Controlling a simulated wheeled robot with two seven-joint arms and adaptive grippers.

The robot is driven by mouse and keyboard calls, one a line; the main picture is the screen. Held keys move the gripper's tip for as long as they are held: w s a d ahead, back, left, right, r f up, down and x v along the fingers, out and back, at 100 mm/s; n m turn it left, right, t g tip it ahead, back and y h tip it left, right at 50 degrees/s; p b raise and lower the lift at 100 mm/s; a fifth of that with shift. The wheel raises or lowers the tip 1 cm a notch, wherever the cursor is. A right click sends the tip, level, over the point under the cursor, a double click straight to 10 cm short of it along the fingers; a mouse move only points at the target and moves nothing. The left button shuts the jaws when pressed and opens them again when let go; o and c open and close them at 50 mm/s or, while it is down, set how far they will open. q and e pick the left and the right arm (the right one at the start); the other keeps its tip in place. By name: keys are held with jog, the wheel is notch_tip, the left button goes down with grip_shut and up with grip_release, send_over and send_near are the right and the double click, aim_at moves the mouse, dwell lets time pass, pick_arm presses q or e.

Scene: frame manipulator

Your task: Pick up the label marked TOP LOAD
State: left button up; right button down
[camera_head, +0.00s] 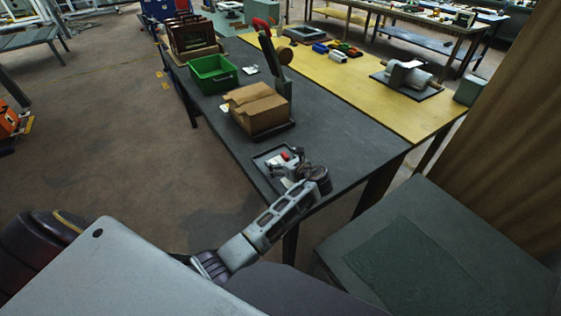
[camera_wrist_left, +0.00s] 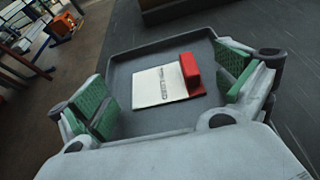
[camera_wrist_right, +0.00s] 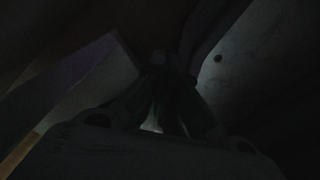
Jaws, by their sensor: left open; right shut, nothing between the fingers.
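The label (camera_wrist_left: 160,84) is a white card with dark print, too small to read surely, and a raised red block (camera_wrist_left: 190,74) along one edge. It lies flat in a shallow dark tray (camera_wrist_left: 122,58). My left gripper (camera_wrist_left: 165,90) is open above the tray, with one green-padded finger on each side of the label and nothing held. In the head view my left gripper (camera_head: 285,168) covers much of the tray (camera_head: 262,156), and a bit of red shows there. My right gripper (camera_wrist_right: 168,115) shows only dimly in its very dark wrist view, shut and empty.
A brown cardboard box (camera_head: 258,106) stands on the dark table (camera_head: 340,132) beyond the tray. A green bin (camera_head: 212,74) is farther back. A yellow work surface (camera_head: 345,84) holds tools and a grey machine (camera_head: 408,74). The dark tabletop right of the tray is clear.

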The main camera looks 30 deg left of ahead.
pick_arm(q)
jog(key=shift+w+a+f, duration=0.3)
jog(key=shift+a, duration=0.25)
pick_arm(e)
jog(key=shift+w+d, duration=0.1)
jog(key=shift+w, duration=0.7)
jog(key=shift+s, duration=0.1)
pick_arm(q)
jog(key=c, duration=0.8)
pick_arm(e)
jog(key=shift+s, duration=0.6)
